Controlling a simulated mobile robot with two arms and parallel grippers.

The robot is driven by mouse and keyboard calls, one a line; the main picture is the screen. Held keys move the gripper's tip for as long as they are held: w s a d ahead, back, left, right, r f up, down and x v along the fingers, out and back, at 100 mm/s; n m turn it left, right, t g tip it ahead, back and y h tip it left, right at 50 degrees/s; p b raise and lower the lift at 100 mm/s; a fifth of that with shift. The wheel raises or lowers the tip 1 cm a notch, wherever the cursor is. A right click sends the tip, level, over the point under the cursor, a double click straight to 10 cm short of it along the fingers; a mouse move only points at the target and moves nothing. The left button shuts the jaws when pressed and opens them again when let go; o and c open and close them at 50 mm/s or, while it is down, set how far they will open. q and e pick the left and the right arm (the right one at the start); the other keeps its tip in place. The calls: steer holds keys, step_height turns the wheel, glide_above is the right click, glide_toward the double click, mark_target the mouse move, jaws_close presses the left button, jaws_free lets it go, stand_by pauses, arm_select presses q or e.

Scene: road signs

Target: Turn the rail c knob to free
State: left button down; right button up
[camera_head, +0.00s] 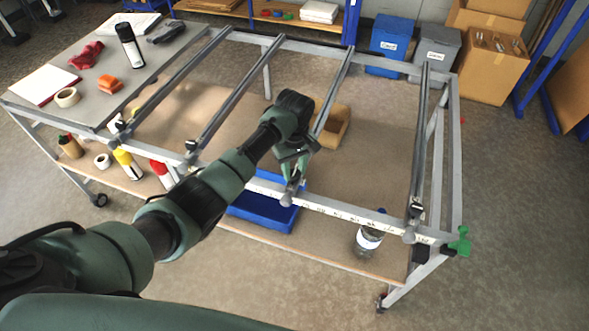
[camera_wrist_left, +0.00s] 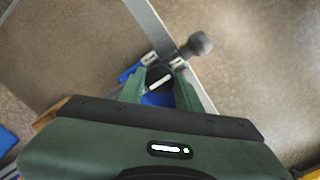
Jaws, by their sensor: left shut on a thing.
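My left gripper (camera_head: 292,177) reaches over the table frame from the left, at the front end of the third rail (camera_head: 333,92). It is shut on a dark knob (camera_wrist_left: 159,75), which sits between the green fingers (camera_wrist_left: 160,90) in the left wrist view. A white line on the knob slants up to the right. Two small white labels (camera_wrist_left: 150,58) lie on the frame just beyond the knob; their words are too small to read. A grey ball-ended handle (camera_wrist_left: 200,44) sticks out beside the frame. In the head view the fingers hide the knob. My right gripper is not in view.
Other rails cross the frame, with small clamps (camera_head: 412,212) at their front ends. A blue tray (camera_head: 262,211), a bottle (camera_head: 368,240) and a cardboard box (camera_head: 338,128) are on the lower shelf. A grey worktop (camera_head: 120,75) with tools lies left.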

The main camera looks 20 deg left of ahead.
mark_target(295, 172)
arm_select(q)
steer(key=c, duration=1)
jaws_free()
steer(key=shift+w+r, duration=0.1)
steer(key=shift+w, duration=0.05)
steer(key=shift+c, duration=0.2)
steer(key=shift+o, duration=0.4)
step_height(295, 172, up, 7)
steer(key=shift+f+b, duration=0.15)
steer(key=shift+b, duration=0.9)
steer(key=shift+r, duration=0.5)
